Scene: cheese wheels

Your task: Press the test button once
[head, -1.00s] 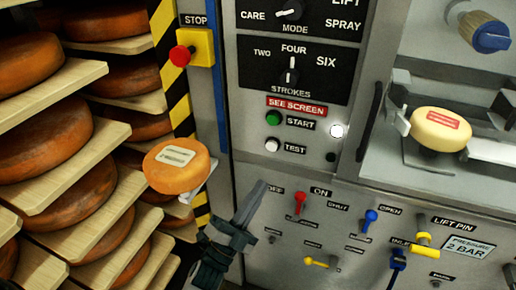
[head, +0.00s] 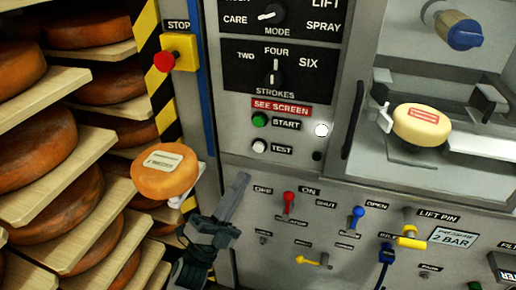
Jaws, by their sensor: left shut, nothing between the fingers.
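The test button (head: 259,145) is a small white round button on the grey panel, left of its TEST label. The green start button (head: 259,120) sits just above it. My left gripper (head: 241,180) comes up from the bottom left. Its fingers are shut with nothing between them. The fingertips are below and a little left of the test button, apart from it in the picture. My right gripper is not in view.
Mode and strokes knobs (head: 274,77) are above. A red stop button (head: 164,62) is upper left. Red (head: 289,197) and blue (head: 358,212) levers are below. An orange cheese wheel (head: 164,171) is left of my gripper. A pale cheese (head: 422,125) sits in the right bay.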

